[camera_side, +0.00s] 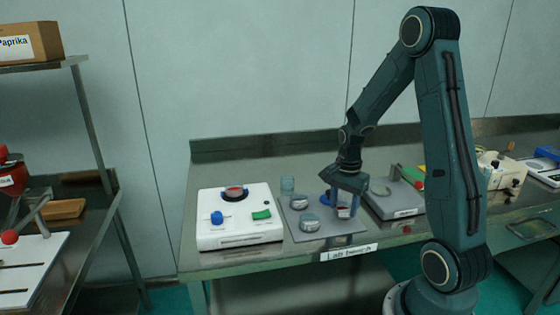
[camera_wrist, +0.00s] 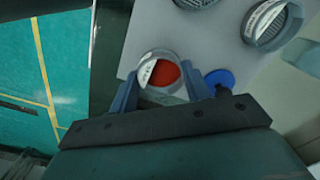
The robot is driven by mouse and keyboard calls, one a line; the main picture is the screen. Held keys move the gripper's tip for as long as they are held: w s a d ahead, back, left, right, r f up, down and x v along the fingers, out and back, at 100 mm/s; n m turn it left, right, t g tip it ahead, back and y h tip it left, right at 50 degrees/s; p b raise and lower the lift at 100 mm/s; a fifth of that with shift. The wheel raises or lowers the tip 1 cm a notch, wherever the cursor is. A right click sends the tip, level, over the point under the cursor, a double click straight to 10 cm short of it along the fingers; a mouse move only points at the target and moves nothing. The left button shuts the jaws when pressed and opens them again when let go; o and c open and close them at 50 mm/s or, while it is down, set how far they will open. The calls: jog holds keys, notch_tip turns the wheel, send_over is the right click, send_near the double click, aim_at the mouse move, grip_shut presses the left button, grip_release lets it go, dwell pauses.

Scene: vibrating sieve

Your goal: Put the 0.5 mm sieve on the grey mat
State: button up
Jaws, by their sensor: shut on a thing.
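My gripper (camera_side: 343,207) is low over the right part of the grey mat (camera_side: 345,228). It is shut on a round grey sieve (camera_wrist: 147,72) with a white label and red material inside, which shows between the two fingers in the wrist view. The label is too small to read. The held sieve looks upright, near the mat's edge; whether it touches the mat I cannot tell. Two more round sieves stand on the mat, one at the front (camera_side: 311,223) and one behind it (camera_side: 299,202). Their mesh sizes are not readable.
A white machine (camera_side: 240,232) with a blue knob, a green button and red material on top stands left of the mat. A blue disc (camera_wrist: 219,79) lies beside my right finger. A clear glass (camera_side: 287,185) stands behind. A grey device (camera_side: 397,200) is close on the right.

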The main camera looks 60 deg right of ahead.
jog(key=shift+f, duration=0.9)
jog(key=shift+f, duration=0.15)
jog(key=o, duration=1)
notch_tip(320, 180, up, 12)
jog(key=shift+r, duration=0.2)
